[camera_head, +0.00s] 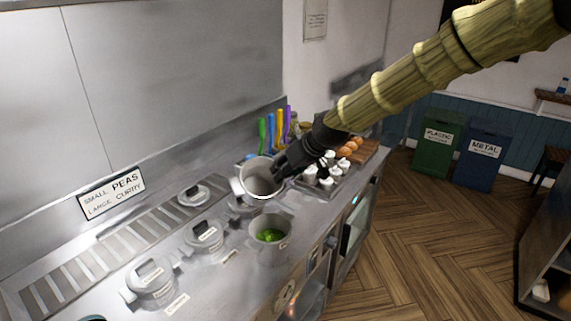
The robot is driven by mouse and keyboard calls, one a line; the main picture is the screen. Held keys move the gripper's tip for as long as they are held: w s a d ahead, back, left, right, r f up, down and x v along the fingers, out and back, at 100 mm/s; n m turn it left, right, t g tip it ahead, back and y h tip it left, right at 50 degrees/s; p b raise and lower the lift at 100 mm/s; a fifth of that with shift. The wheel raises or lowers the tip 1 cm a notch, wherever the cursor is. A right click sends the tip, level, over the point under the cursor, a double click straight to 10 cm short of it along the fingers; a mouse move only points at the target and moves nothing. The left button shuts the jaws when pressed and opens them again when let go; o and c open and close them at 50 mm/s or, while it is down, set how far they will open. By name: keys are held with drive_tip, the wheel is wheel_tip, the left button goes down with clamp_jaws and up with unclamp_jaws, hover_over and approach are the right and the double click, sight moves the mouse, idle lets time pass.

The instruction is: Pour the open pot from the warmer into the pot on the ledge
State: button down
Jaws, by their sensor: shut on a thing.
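My gripper (283,171) is shut on a grey metal pot (253,178) and holds it up above the counter. The held pot is tilted, its open mouth facing the camera, and its visible inside looks bare and grey. An open grey pot (270,252) with bright green contents stands upright at the counter's front edge, below the held pot and apart from it in the picture. The fingertips are partly hidden, and I cannot tell exactly where they grip the held pot.
Lidded pots (152,285) and (205,241) stand along the counter at left, with a lid (193,195) behind them. Coloured utensils (274,130), a tray of white cups (318,184) and a board of brown food (362,151) are beyond my gripper. The floor at right is open.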

drive_tip(key=shift+w+a+r+g+h+p, duration=0.1)
drive_tip(key=shift+r+g+h+p, duration=0.25)
drive_tip(key=shift+p, duration=0.4)
drive_tip(key=g+p, duration=0.1)
drive_tip(key=p, duration=0.1)
drive_tip(key=g+h+p, duration=0.1)
drive_tip(key=p, duration=0.2)
drive_tip(key=shift+w+a+g, duration=0.1)
drive_tip(key=shift+w+g, duration=0.15)
drive_tip(key=shift+w, duration=0.05)
drive_tip(key=g+h+p, duration=0.1)
drive_tip(key=g+p, duration=0.1)
drive_tip(key=p, duration=0.2)
drive_tip(key=shift+f+m, duration=0.4)
drive_tip(key=shift+w+f+g, duration=0.1)
drive_tip(key=shift+f+g, duration=0.2)
drive_tip(key=shift+f, duration=0.1)
drive_tip(key=shift+a+g+h, duration=0.1)
drive_tip(key=shift+g+h, duration=0.15)
drive_tip(key=shift+g, duration=0.15)
drive_tip(key=shift+r, duration=1.4)
